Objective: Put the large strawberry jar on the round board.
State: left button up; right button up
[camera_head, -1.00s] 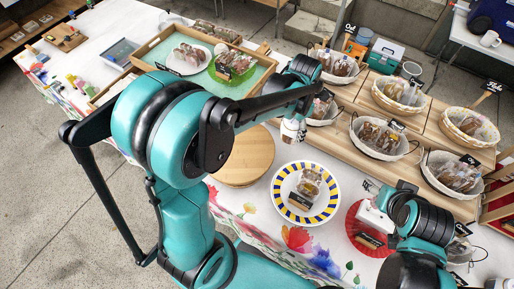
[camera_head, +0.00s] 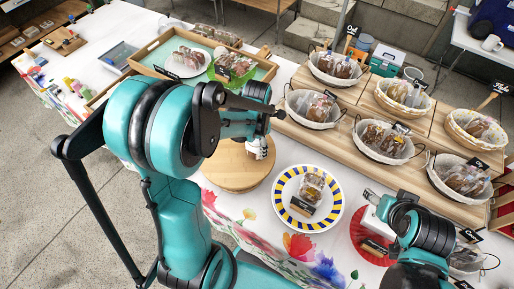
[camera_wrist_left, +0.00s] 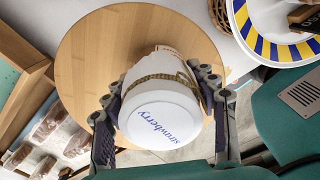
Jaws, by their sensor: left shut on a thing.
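The strawberry jar (camera_wrist_left: 160,115) has a white lid lettered "strawberry" and a patterned band round its neck. My left gripper (camera_wrist_left: 165,100) is shut around it, a finger on each side. In the head view the jar (camera_head: 258,148) shows only partly below my left gripper (camera_head: 252,132). The round wooden board (camera_head: 228,178) lies beneath; in the wrist view the jar is over the board (camera_wrist_left: 90,50). I cannot tell whether the jar touches it. My right gripper (camera_head: 374,205) is at the right, over the red plate; its fingers are unclear.
A blue-and-yellow rimmed plate (camera_head: 286,215) with wrapped baked goods stands close right of the board. A red plate (camera_head: 362,238) is farther right. Several baskets stand on the wooden stepped stand (camera_head: 342,148). A wooden tray (camera_head: 146,62) with goods lies behind the board.

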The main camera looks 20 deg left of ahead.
pick_arm(q)
jog(key=shift+f, duration=0.6)
jog(key=shift+f, duration=0.1)
jog(key=o, duration=1.6)
